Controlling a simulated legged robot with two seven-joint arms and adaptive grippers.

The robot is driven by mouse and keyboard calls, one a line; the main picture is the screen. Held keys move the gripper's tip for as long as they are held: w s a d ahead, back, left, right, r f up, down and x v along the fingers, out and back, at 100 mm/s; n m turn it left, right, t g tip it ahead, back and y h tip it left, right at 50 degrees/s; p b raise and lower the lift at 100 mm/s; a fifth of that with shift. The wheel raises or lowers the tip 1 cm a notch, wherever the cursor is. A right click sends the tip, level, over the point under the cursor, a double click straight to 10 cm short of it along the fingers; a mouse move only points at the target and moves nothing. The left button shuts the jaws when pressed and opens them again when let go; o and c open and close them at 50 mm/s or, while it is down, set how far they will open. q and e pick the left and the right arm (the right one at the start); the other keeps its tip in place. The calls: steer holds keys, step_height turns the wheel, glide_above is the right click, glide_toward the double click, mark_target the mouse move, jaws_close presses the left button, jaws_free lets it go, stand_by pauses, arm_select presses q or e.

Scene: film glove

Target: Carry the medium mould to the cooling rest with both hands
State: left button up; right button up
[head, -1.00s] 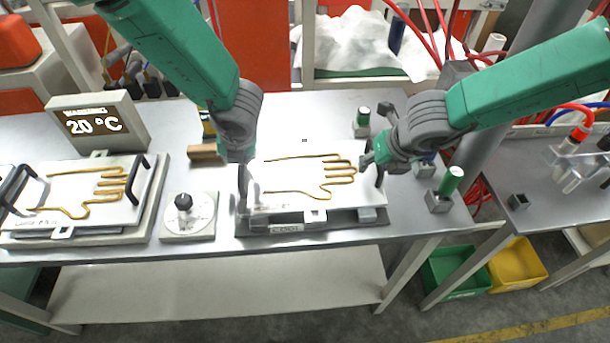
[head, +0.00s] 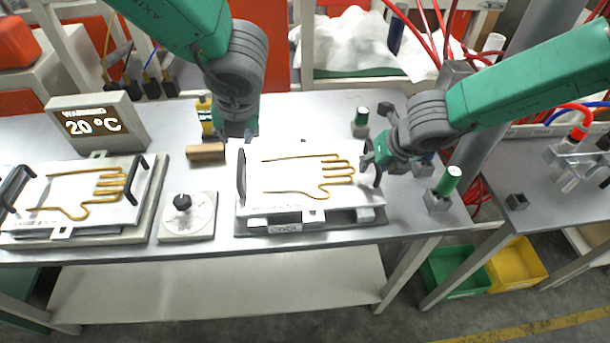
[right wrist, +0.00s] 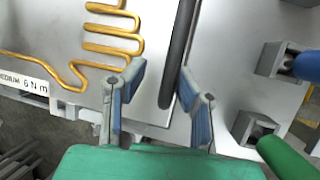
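The medium mould (head: 285,197), a pale plate with a gold hand-shaped wire, lies on a dark low stand (head: 340,224) with a front label I cannot read surely. Its label reads "MEDIUM 6 N m" in the right wrist view (right wrist: 22,85). My left gripper (head: 237,137) is above and behind the left handle (head: 241,176), apart from it, fingers spread and empty. My right gripper (head: 371,160) is at the right handle.
Another hand mould (head: 125,200) lies on a stand at left, by a display (head: 95,122) reading 20 °C. A dial block (head: 187,215) stands between the moulds. A wooden cylinder (head: 206,151) lies behind it. Green-topped posts (head: 444,190) stand at right.

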steer(key=shift+d+r, duration=0.2)
steer(key=v, duration=1.1)
steer(key=shift+a+r, duration=0.2)
steer(key=shift+r, duration=0.05)
steer(key=shift+s+d, duration=0.15)
